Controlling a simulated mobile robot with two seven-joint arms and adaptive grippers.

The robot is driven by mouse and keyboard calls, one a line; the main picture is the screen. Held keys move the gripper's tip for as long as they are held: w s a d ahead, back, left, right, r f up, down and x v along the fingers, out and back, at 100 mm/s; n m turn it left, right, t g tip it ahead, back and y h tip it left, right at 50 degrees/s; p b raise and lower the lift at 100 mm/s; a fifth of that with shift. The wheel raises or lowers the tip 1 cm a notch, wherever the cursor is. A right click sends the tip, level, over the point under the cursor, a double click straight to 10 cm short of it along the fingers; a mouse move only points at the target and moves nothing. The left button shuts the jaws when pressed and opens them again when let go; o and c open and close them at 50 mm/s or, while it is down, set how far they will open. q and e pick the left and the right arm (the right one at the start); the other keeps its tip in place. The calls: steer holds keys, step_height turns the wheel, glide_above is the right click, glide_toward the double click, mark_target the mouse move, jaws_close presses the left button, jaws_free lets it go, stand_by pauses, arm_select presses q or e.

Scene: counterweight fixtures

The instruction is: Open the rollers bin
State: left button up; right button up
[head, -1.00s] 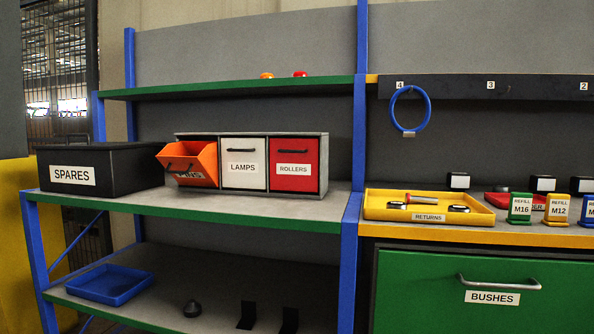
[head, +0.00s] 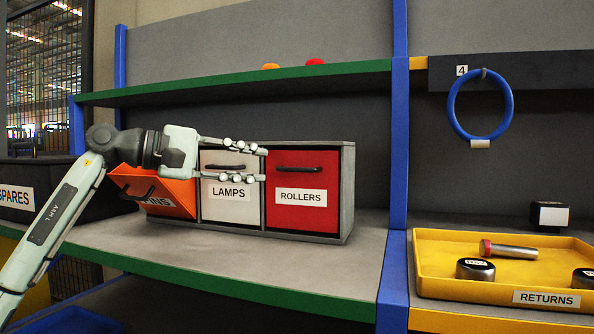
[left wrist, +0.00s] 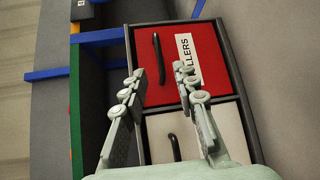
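The red rollers bin (head: 306,212) is shut, at the right end of the grey bin cabinet (head: 348,200). Its black handle (head: 296,169) sits above its label. In the left wrist view the red bin front (left wrist: 190,75) lies ahead, with its handle (left wrist: 158,58) just beyond the fingertips. My left gripper (head: 262,162) is open and empty, its fingers in front of the white lamps bin and pointing right toward the red bin. It also shows in the left wrist view (left wrist: 160,80), fingers apart. My right gripper is not in view.
The white lamps bin (head: 228,205) is shut. The orange pins bin (head: 165,190) is tilted open beside it, partly behind my left arm. A black spares box (head: 15,172) stands at left. A yellow returns tray (head: 440,290) is at right. The shelf in front is clear.

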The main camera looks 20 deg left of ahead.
mark_target(291, 169)
arm_select(q)
steer(key=p+x, duration=0.1)
steer(key=x, duration=0.5)
steer(key=shift+s+d+r, duration=0.1)
steer(key=shift+d, duration=0.15)
steer(key=shift+w+d, duration=0.35)
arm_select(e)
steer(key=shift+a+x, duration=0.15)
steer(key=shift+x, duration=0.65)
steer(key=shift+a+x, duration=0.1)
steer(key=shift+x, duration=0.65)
arm_select(q)
steer(key=shift+c, duration=0.2)
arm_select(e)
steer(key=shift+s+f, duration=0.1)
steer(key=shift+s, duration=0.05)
arm_select(q)
jaws_close()
